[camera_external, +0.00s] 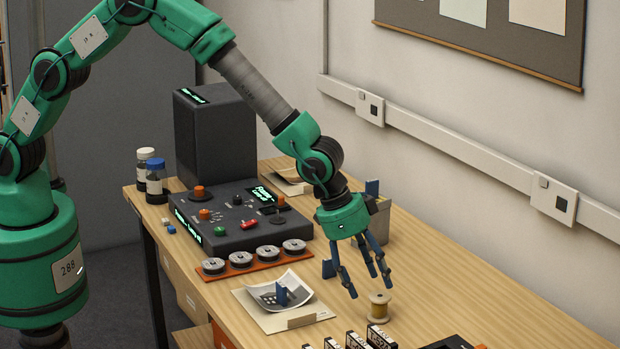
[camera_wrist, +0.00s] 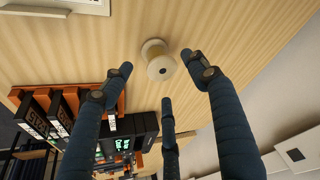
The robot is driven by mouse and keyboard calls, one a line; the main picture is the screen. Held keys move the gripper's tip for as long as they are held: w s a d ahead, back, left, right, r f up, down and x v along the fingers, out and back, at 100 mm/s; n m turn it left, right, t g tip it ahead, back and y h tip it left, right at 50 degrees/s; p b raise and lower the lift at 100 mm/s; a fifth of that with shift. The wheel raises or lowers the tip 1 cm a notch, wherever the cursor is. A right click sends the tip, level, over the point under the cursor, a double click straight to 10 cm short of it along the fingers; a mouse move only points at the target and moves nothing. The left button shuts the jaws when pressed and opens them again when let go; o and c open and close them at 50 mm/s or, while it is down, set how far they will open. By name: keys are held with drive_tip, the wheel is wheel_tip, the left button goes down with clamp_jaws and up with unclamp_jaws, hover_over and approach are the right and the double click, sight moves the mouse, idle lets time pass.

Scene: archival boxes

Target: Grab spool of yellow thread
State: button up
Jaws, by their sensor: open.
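The spool of yellow thread (camera_external: 379,306) stands upright on the wooden table, with pale wooden flanges and a band of yellow thread. In the wrist view the spool (camera_wrist: 158,62) is at the upper middle, beyond the fingertips. My gripper (camera_external: 366,282) has three dark blue fingers, spread open and empty. It hangs above the table, close to the spool and up and left of it in the outside view. In the wrist view my gripper (camera_wrist: 165,85) shows its fingers apart, with the spool lying between the directions of two fingertips and not touched.
A folder with a photo (camera_external: 285,300) lies left of the spool. Small labelled black boxes (camera_external: 370,338) stand at the front, in an orange rack (camera_wrist: 118,100). A row of reels (camera_external: 240,258) and a control console (camera_external: 240,215) sit farther back. Bare table (camera_external: 470,290) lies right of the spool.

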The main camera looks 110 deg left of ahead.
sight(377, 295)
drive_tip(key=shift+x, duration=0.85)
drive_tip(key=shift+b+x, duration=0.75)
drive_tip(key=shift+x, duration=1.85)
drive_tip(key=c, duration=1.1)
drive_tip(key=shift+c, duration=0.3)
